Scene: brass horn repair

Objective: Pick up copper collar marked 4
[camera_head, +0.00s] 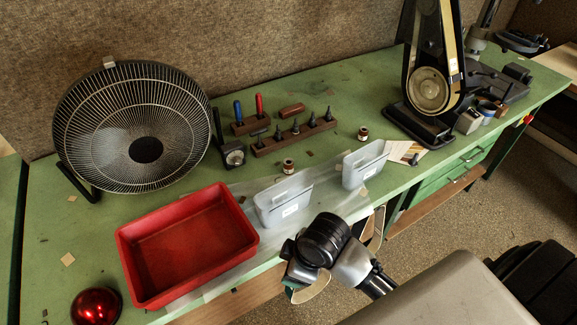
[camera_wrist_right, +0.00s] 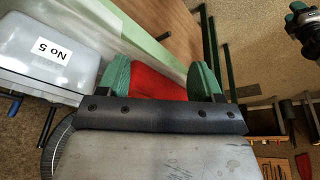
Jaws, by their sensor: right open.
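Two small copper-coloured collars stand on the green bench in the head view. One collar (camera_head: 288,166) is behind the nearer grey bin, and the other collar (camera_head: 363,134) is further right, behind the second bin. Their markings are too small to read, so I cannot tell which is marked 4. My right gripper (camera_wrist_right: 160,80) shows in the right wrist view with its green-padded fingers apart and nothing held between them.
A red tray (camera_head: 130,250) lies at the bench's front left. Two grey bins (camera_head: 270,213) (camera_head: 352,178) stand along the front edge. A wooden tool rack (camera_head: 262,149), a fan (camera_head: 140,120) and a belt machine (camera_head: 430,125) are behind. A grey bin labelled "No 5" (camera_wrist_right: 85,70) shows in the wrist view.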

